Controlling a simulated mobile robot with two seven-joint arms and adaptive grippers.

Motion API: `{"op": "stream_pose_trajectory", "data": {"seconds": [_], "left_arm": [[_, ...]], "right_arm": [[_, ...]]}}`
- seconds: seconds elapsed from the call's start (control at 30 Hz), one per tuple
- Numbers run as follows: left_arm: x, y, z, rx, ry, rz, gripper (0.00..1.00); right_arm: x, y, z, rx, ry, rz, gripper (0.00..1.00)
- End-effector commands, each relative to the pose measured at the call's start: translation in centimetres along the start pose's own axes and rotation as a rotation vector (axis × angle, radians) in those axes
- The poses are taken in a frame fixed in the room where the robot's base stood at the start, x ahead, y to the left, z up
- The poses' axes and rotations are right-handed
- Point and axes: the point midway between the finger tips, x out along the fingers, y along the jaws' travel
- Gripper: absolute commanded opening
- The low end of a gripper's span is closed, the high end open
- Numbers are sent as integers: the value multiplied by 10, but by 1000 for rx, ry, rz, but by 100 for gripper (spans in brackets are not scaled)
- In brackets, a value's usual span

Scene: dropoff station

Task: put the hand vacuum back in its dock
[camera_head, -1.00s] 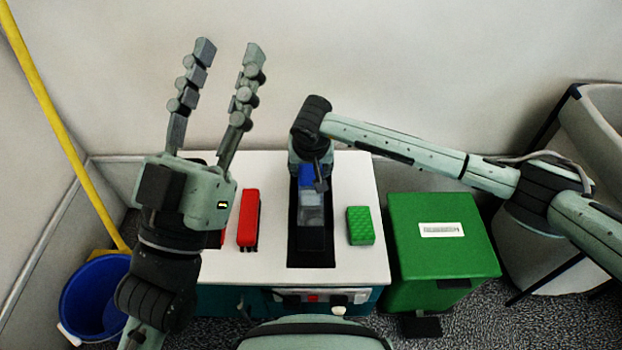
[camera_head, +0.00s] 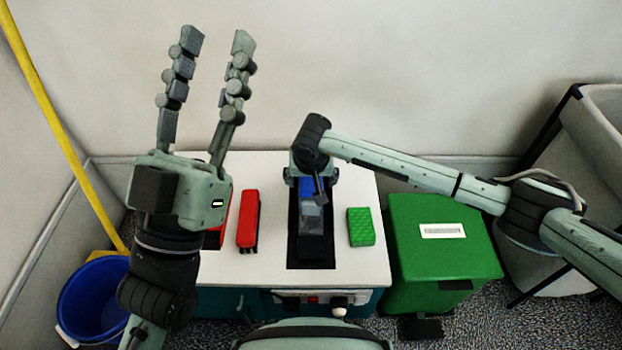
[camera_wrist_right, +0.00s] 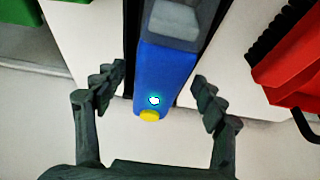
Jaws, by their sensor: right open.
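The hand vacuum (camera_head: 312,217), with a blue handle and a grey and black front, lies in the long black dock (camera_head: 294,258) in the white top. My right gripper (camera_head: 314,190) is over its blue end and hides part of it. In the right wrist view the gripper (camera_wrist_right: 158,92) is open, one finger on each side of the blue handle (camera_wrist_right: 165,75), with gaps between. A yellow button and a small light show at the handle's end. My left gripper (camera_head: 217,41) is open and empty, raised at the left with its fingers pointing up.
On the white worktop (camera_head: 350,268), a red tool (camera_head: 248,218) lies left of the dock and a green block (camera_head: 361,227) right of it. A green bin (camera_head: 440,262) stands to the right. A blue bucket (camera_head: 92,290) and yellow pole (camera_head: 60,125) stand left.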

Motion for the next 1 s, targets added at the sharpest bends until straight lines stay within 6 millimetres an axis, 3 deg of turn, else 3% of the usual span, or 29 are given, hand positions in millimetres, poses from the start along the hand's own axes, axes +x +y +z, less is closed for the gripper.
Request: {"op": "stream_pose_trajectory", "data": {"seconds": [0.27, 0.7, 1.0], "left_arm": [[1, 0, 6, -3, -44, -2, 40], [-4, 6, 37, -16, -258, 4, 40], [-7, 7, 44, -18, -304, 5, 40]], "right_arm": [[-10, 0, -2, 0, 2, 0, 70], [-99, 0, -2, -3, 3, -1, 70], [-122, 0, 0, 0, -1, 1, 70]]}}
